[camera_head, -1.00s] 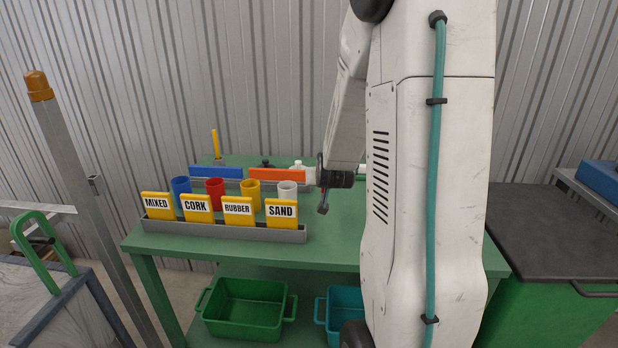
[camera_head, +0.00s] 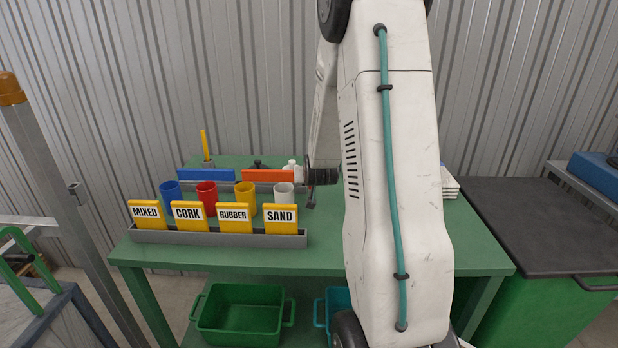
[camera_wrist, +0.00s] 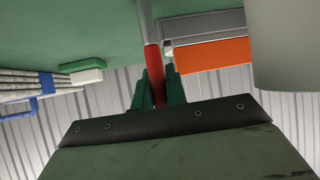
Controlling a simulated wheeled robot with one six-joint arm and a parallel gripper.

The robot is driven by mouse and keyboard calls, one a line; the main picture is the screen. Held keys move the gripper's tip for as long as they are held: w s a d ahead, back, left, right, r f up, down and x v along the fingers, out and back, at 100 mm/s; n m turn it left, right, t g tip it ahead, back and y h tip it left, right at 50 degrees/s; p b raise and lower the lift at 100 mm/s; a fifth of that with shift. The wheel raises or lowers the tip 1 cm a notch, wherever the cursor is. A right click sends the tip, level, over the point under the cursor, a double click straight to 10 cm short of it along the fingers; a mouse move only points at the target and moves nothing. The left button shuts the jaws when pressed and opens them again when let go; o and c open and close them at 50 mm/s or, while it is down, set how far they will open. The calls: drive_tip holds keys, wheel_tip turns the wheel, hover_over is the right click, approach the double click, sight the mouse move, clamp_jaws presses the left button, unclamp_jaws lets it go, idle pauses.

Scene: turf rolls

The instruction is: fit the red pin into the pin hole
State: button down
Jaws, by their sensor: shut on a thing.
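The red pin (camera_wrist: 154,65) stands between the two green fingers of my gripper (camera_wrist: 159,88) in the wrist view, and the gripper is shut on it. A grey rod continues from the red part toward the top edge of the wrist view; I cannot tell whether it belongs to the pin. I cannot make out the pin hole in either view.
The green table (camera_head: 330,255) carries blue, red, yellow and white cups behind labelled yellow signs (camera_head: 235,218). An orange bar (camera_head: 268,175) and a blue bar (camera_head: 206,174) stand behind them. A stack of white sheets (camera_head: 449,184) lies at the right. Green bin (camera_head: 240,315) sits below.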

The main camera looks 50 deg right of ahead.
drive_tip(key=c, duration=1.8)
unclamp_jaws()
drive_tip(key=shift+a+f, duration=0.1)
drive_tip(key=shift+f, duration=0.05)
drive_tip(key=shift+c, duration=0.2)
drive_tip(key=o, duration=0.4)
